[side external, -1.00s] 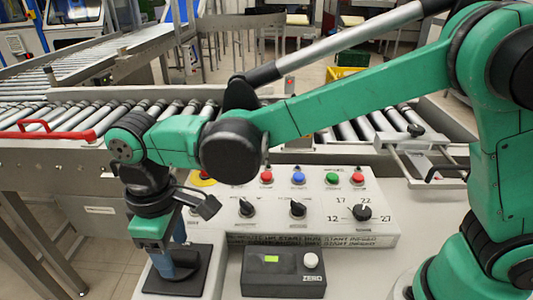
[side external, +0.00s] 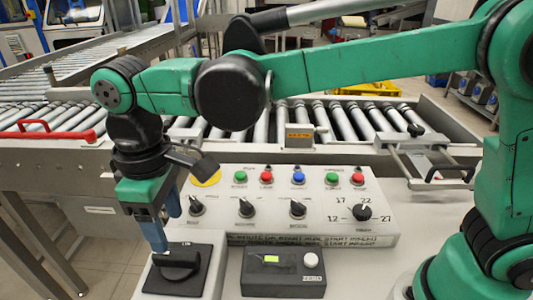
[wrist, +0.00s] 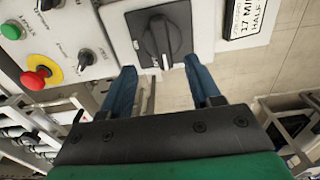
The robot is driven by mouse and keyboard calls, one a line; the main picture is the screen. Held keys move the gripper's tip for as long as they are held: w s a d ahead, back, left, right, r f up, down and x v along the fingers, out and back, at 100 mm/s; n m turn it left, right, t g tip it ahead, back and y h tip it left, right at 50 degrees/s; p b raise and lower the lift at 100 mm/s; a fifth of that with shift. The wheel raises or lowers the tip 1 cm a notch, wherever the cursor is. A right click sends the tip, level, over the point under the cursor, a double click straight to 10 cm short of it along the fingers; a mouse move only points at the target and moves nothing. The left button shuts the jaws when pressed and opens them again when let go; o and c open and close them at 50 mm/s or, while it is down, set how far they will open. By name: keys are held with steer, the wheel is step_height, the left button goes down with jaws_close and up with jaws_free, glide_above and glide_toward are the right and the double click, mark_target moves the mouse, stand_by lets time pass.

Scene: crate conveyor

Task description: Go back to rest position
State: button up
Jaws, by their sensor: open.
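My gripper (side external: 165,232) points down at the left end of the control panel, with its blue fingers spread and nothing between them. Below it is a large black rotary switch (side external: 178,264) on a light box. In the wrist view, my gripper (wrist: 160,68) shows both fingertips apart, with the rotary switch (wrist: 158,38) just beyond the gap between them. The fingers look clear of the knob, though the exact height is hard to tell.
The control panel (side external: 385,238) carries coloured buttons and several black knobs. A small dark box (side external: 283,272) with a white button stands beside the rotary switch. A roller conveyor (side external: 345,122) runs behind. A red emergency button (wrist: 36,78) shows in the wrist view.

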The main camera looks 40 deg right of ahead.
steer(key=s+d+m+t, duration=0.2)
steer(key=d+m+t, duration=0.1)
steer(key=d, duration=0.8)
steer(key=s+d+f+m+t, duration=0.1)
steer(key=d+m+t, duration=0.3)
steer(key=d, duration=0.8)
steer(key=shift+s+m, duration=0.55)
steer(key=shift+m, duration=0.35)
